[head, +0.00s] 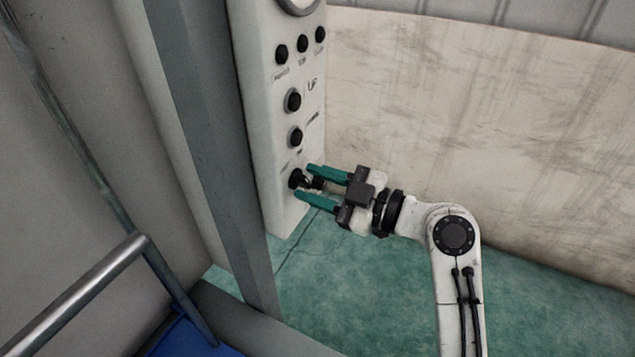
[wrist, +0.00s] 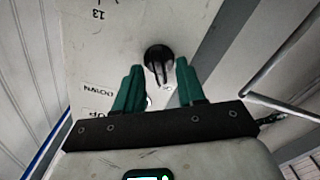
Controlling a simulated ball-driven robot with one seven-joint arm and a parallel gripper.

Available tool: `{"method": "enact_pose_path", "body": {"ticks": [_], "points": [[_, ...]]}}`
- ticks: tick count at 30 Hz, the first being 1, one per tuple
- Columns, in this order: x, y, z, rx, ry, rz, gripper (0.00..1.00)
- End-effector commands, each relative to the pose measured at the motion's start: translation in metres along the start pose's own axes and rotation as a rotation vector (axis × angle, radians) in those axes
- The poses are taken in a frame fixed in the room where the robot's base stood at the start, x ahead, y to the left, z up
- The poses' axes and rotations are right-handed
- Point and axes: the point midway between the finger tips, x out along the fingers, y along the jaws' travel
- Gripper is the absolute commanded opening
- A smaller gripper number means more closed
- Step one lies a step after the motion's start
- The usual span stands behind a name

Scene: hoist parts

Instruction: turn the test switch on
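A white control panel (head: 277,110) stands upright in the head view, with several black knobs and buttons on its face. The lowest black knob (head: 296,179) is round with a raised grip bar; it also shows in the wrist view (wrist: 158,56). I cannot read a label that names it as the test switch. My gripper (head: 304,182) has teal fingers spread apart, with the tips on either side of this knob. In the wrist view the knob shows between and just beyond the fingertips (wrist: 159,65). I cannot tell whether they touch it.
A grey post (head: 205,130) stands close to the panel's left. A metal handrail (head: 90,275) and a blue surface (head: 190,340) are at lower left. A stained pale wall (head: 450,120) is behind my arm. The green floor (head: 370,300) below is clear.

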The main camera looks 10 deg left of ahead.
Motion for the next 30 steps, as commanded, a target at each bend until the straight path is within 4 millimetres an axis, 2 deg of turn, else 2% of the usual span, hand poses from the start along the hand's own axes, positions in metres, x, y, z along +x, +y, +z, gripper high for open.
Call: {"method": "enact_pose_path", "body": {"ticks": [2,15,30], "points": [[-0.0002,0.0000,0.0000,0.000,0.000,0.000,0.39],[-0.0005,0.0000,0.0001,0.001,0.000,0.000,0.00],[-0.0004,-0.0003,0.0006,0.055,0.000,-0.002,0.00]]}}
